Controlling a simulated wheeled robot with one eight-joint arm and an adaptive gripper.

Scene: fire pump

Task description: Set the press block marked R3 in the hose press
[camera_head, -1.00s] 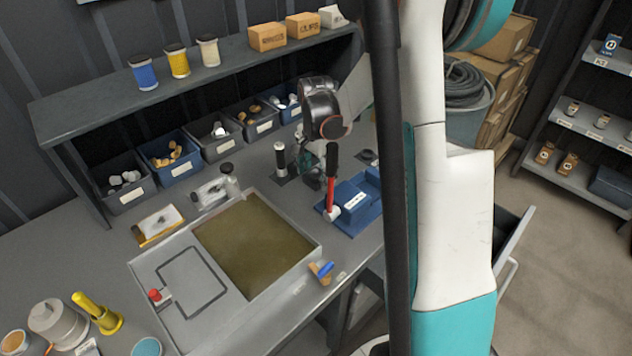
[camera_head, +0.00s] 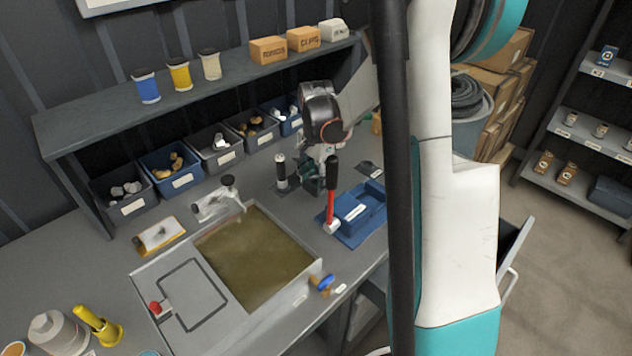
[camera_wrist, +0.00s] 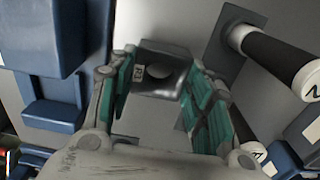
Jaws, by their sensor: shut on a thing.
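My gripper (camera_head: 313,184) is over the bench, just left of the red lever. In the wrist view my gripper's (camera_wrist: 157,82) teal fingers are shut on a dark grey press block (camera_wrist: 165,72). The block has a round feature and a small pale label that seems to start with R; its digit is hard to read. The block is hidden by the fingers in the head view. A blue lever device (camera_head: 352,212), likely the hose press, has a red lever with a black grip (camera_head: 331,180) and stands close right of my gripper. Blue parts (camera_wrist: 88,45) show at the left in the wrist view.
A black upright handle with a pale end (camera_head: 281,172) stands left of my gripper and shows at upper right in the wrist view (camera_wrist: 275,55). Several bins (camera_head: 215,158) line the back under a shelf (camera_head: 110,115). A framed basin (camera_head: 318,266) lies in front at left.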

